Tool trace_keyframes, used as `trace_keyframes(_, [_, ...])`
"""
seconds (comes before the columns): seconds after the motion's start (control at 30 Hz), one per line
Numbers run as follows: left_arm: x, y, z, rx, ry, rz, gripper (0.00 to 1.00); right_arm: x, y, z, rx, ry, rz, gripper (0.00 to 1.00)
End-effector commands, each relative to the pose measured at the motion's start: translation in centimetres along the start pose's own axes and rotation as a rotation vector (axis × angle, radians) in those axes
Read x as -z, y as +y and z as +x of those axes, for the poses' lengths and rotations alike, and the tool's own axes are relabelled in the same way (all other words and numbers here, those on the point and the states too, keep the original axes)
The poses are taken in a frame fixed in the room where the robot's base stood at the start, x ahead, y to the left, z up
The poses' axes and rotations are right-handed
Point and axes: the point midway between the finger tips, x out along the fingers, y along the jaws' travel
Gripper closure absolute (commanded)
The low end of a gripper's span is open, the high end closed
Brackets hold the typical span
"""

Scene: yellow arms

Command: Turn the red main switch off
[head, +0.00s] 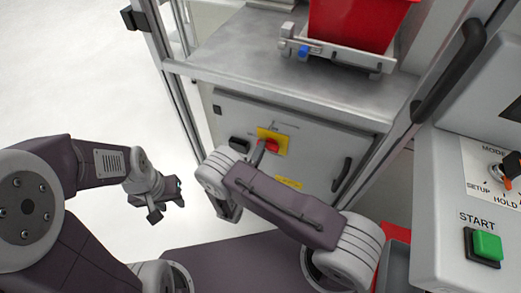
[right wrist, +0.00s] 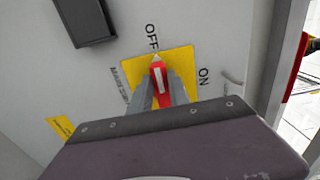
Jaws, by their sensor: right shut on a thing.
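The red main switch (head: 272,146) sits on a yellow plate (head: 283,136) on the front of the grey cabinet. In the right wrist view the red switch handle (right wrist: 159,80) points up toward the OFF label (right wrist: 152,38). The ON label (right wrist: 203,77) is to the right of the yellow plate (right wrist: 184,62). My right gripper (right wrist: 162,90) is shut on the switch handle, one finger on each side. It also shows in the head view (head: 261,150), partly hidden by my wrist. My left gripper (head: 168,201) is open and empty, away from the cabinet at the left.
A black box (head: 240,145) is left of the switch and a black door handle (head: 341,175) right of it. A steel shelf (head: 230,55) with a red bin (head: 355,22) is above. A control panel with a green START button (head: 487,246) stands at right. Floor is clear at left.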

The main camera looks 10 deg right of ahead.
Motion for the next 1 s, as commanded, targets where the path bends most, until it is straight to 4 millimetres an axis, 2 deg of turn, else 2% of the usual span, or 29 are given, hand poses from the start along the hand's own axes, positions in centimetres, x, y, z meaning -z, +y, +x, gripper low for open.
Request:
trace_keyframes(0.27, [0.0, 0.0, 0.0, 0.0, 0.0, 0.0, 0.64, 0.1, 0.1, 0.0, -0.002, 0.0, -0.006, 1.0])
trace_keyframes(0.3, [0.0, 0.0, 0.0, 0.0, 0.0, 0.0, 0.64, 0.1, 0.1, 0.0, -0.002, 0.0, -0.006, 0.75])
trace_keyframes(0.37, [0.0, 0.0, 0.0, 0.0, 0.0, 0.0, 0.64, 0.1, 0.1, 0.0, -0.002, 0.0, -0.006, 0.59])
trace_keyframes(0.4, [0.0, 0.0, 0.0, 0.0, 0.0, 0.0, 0.64, 0.1, 0.1, 0.0, -0.002, 0.0, -0.005, 0.56])
trace_keyframes(0.67, [0.0, 0.0, 0.0, 0.0, 0.0, 0.0, 0.64, 0.0, 0.0, 0.0, -0.001, 0.0, -0.003, 0.56])
trace_keyframes(0.77, [0.0, 0.0, -0.2, 0.0, 0.0, 0.0, 0.64, 0.0, 0.0, -0.7, -0.001, -0.002, -0.003, 0.56])
trace_keyframes(1.0, [0.1, 0.0, -0.9, 0.0, 0.0, 0.0, 0.64, -0.1, -0.1, -5.5, -0.001, -0.007, -0.004, 0.56])
